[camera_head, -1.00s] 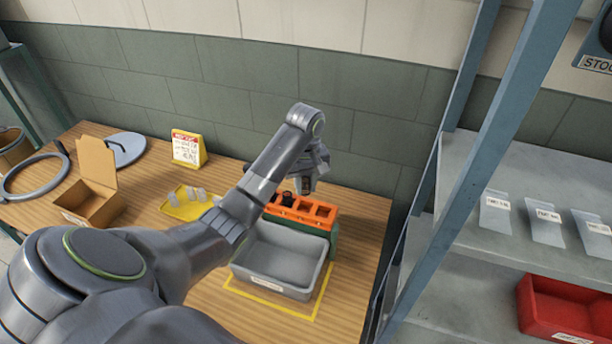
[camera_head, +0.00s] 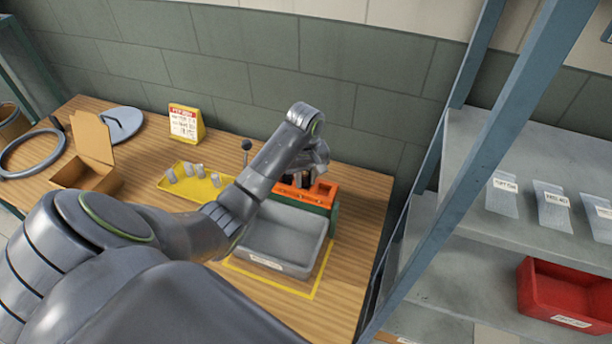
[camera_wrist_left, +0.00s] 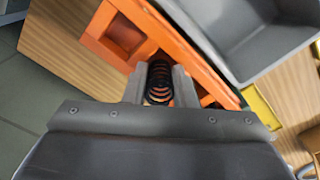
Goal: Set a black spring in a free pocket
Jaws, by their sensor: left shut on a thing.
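My left gripper (camera_head: 307,178) is at the orange rack (camera_head: 327,203), low over its pockets. It is shut on a black spring (camera_wrist_left: 159,82), which shows upright between the fingers in the left wrist view. The spring's lower end is at or just over the rack; I cannot tell how deep it sits. A pocket (camera_wrist_left: 125,36) beside it looks dark inside and empty. The fingers hide part of the rack's other pockets. My right gripper is not in view.
A grey bin (camera_head: 283,240) stands directly in front of the rack. A yellow tray (camera_head: 203,191) with several pale pieces lies to the left, near an open cardboard box (camera_head: 94,150). A shelf unit (camera_head: 440,200) stands close on the right.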

